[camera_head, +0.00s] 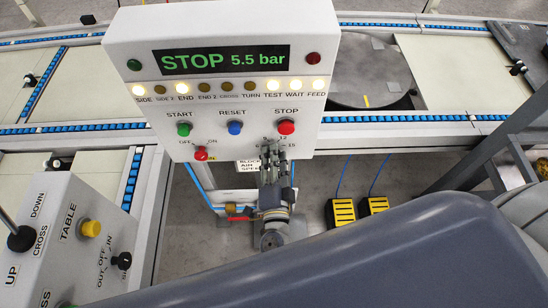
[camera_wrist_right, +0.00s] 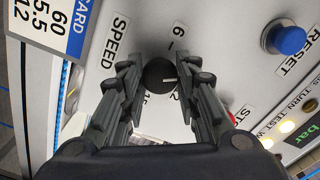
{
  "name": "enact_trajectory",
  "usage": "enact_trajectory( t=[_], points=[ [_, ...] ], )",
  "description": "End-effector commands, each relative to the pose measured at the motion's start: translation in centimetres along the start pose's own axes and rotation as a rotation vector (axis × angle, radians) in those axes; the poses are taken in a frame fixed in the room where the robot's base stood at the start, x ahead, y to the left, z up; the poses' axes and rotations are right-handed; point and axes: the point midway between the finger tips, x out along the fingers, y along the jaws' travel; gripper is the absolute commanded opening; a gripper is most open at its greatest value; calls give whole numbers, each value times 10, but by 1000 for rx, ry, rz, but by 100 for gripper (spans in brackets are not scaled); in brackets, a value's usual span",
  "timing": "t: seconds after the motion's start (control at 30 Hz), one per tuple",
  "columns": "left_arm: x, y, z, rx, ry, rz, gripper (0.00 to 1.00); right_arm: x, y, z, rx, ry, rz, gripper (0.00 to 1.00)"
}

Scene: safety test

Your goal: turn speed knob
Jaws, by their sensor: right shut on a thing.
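The line points towards the partly hidden number beside the right finger. My right gripper (camera_wrist_right: 160,80) has its two fingers on either side of the knob and is shut on it. In the head view my right gripper (camera_head: 271,150) reaches up to the lower right of the white control panel (camera_head: 225,140), under the red STOP button (camera_head: 286,127). It hides the knob there. My left gripper is not in view.
Beside it on the panel are the blue RESET button (camera_head: 235,128), green START button (camera_head: 184,129) and red-handled OFF/ON switch (camera_head: 201,154). The display (camera_head: 221,59) reads STOP 5.5 bar. A second control box (camera_head: 70,240) stands lower left. Yellow pedals (camera_head: 342,213) are on the floor.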

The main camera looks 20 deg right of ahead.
Motion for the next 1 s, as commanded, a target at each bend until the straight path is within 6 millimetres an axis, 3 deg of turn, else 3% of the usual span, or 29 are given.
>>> enact_trajectory(
  t=[0.17, 0.2, 0.27, 0.67, 0.77, 1.0],
  points=[
    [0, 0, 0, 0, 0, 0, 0, 0, 1, 0, -1, -1, 2, 6],
    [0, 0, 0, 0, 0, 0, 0, 0, 1, 0, -1, -1, 2, 37],
    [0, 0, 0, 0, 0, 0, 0, 0, 1, 0, -1, -1, 2, 50],
    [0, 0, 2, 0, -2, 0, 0, -4, 1, 0, -2, -1, 2, 51],
    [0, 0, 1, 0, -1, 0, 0, -16, 2, 1, -2, -2, 4, 51],
    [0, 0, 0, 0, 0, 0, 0, -66, 1, 1, -2, -3, 4, 51]
  ],
)
